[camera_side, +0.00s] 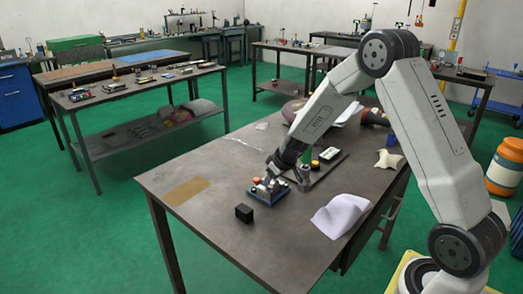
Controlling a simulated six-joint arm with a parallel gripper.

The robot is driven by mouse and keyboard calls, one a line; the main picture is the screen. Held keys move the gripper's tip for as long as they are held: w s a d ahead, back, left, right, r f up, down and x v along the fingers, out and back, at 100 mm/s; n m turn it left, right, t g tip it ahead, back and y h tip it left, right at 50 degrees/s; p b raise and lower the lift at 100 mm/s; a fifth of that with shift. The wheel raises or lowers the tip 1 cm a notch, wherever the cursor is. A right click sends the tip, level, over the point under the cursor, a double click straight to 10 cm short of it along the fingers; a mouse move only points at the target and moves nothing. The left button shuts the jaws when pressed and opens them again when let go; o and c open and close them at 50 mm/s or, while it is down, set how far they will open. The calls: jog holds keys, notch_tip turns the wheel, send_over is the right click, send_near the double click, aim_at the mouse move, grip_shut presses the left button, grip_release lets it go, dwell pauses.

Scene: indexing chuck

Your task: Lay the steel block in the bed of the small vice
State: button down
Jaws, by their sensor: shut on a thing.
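My gripper (271,180) points down at the small blue vice (262,195) near the front middle of the table. It is shut on a small light grey thing, which looks like the steel block. The fingers and the vice's upper parts overlap in this view. I cannot tell whether the block touches the vice bed or hangs just above it.
A black cube (244,213) stands on the table (205,213) in front of the vice. A grey cylindrical fixture (304,178) is close on the right.

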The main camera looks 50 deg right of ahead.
jog(key=shift+f, duration=0.15)
dwell(0.5)
jog(key=shift+c, duration=1)
grip_release()
jog(key=shift+f, duration=0.1)
jog(key=shift+r, duration=0.2)
